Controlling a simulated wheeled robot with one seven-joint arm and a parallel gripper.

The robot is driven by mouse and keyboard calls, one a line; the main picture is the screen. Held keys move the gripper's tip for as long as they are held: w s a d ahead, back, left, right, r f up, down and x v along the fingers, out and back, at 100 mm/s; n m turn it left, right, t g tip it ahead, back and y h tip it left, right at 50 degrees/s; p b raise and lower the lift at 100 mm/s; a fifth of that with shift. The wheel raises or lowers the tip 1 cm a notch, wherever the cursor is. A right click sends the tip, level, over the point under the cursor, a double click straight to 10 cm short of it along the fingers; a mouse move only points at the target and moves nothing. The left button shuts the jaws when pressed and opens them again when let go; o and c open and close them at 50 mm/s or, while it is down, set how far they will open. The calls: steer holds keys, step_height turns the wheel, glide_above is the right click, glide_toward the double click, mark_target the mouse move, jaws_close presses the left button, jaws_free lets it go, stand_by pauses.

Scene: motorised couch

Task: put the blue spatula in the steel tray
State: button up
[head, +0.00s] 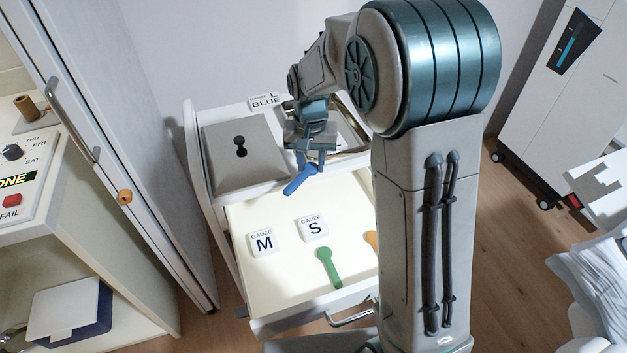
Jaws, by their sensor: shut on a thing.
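The blue spatula (300,180) hangs tilted from the jaws of my gripper (312,160), which is shut on it. My gripper is over the front part of the cart top, and the spatula's lower end shows against the open drawer; its exact height is hard to tell. What looks like the steel tray (349,152) is on the cart top, just right of and behind my gripper. My arm hides much of the tray, including its right side.
A grey square lid with a black knob (240,147) is on the cart top, left of my gripper. The open drawer (275,285) holds gauze packs M (263,241) and S (313,228), a green spatula (329,268) and a part-hidden orange item (371,239). A tall cabinet door (130,150) stands left.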

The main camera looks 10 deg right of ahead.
steer(key=w+d+r+m+p, duration=0.1)
steer(key=w+d+m+p, duration=0.2)
steer(key=w+m, duration=0.8)
steer(key=w+d+r+m+p, duration=0.2)
steer(key=w+m+p, duration=0.4)
steer(key=w+m, duration=0.6)
steer(key=shift+w+d+r+m+p, duration=0.25)
steer(key=shift+d+m+p, duration=0.2)
steer(key=shift+m, duration=0.45)
steer(key=shift+s+r, duration=0.1)
steer(key=shift+f+b, duration=1.95)
steer(key=shift+f, duration=2.55)
steer(key=o, duration=1)
